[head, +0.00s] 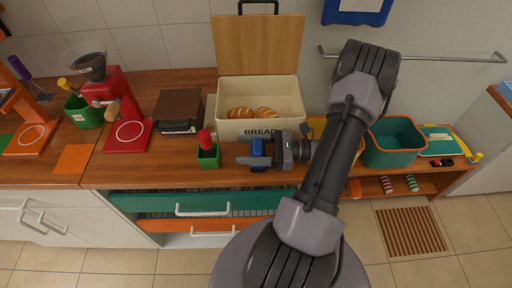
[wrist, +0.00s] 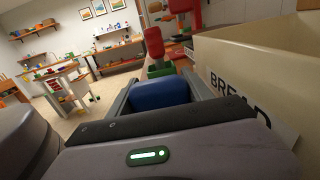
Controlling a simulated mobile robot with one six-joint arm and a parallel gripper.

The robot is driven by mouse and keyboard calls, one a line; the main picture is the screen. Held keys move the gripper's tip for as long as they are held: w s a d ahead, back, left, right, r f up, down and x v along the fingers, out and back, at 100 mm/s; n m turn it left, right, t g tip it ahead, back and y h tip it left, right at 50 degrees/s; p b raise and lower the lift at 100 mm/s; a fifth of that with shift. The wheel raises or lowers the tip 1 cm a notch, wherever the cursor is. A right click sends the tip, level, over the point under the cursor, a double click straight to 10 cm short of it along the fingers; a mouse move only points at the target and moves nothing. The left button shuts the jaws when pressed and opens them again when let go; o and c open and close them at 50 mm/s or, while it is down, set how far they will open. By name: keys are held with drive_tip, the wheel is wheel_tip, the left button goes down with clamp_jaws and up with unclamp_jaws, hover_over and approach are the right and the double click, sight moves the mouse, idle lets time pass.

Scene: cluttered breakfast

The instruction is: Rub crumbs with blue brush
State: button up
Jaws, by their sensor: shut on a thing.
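My gripper (head: 256,153) is shut on the blue brush (head: 258,147), in front of the bread box at the counter's front edge. In the wrist view the brush (wrist: 160,95) shows as a blue block between the two fingers (wrist: 160,98); its bristles are hidden. I cannot make out any crumbs in either view.
The open cream bread box (head: 285,100) holds loaves and stands just behind my gripper. A green holder (head: 208,158) with a red-handled thing (head: 205,139) stands close to the left. A teal bin (head: 393,142) stands to the right. A toaster-like brown box (head: 179,108) stands further left.

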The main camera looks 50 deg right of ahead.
sight(210, 137)
drive_tip(key=shift+x, duration=2.95)
drive_tip(key=shift+s+a, duration=0.1)
drive_tip(key=shift+s, duration=0.05)
drive_tip(key=shift+r, duration=0.1)
drive_tip(key=shift+r+p, duration=0.5)
drive_tip(key=shift+p, duration=0.05)
drive_tip(key=shift+w+a+r+p, duration=0.3)
drive_tip(key=shift+r+p, duration=0.2)
drive_tip(key=shift+r, duration=0.1)
drive_tip(key=shift+w+a+r+p, duration=0.25)
drive_tip(key=shift+w+r+p, duration=0.1)
drive_tip(key=shift+r+p, duration=0.2)
drive_tip(key=shift+s+d+r+p, duration=0.15)
drive_tip(key=shift+r+p, duration=0.3)
drive_tip(key=shift+r, duration=0.2)
drive_tip(key=shift+s+d+r+p, duration=0.15)
drive_tip(key=shift+r+p, duration=0.25)
drive_tip(key=shift+r, duration=0.2)
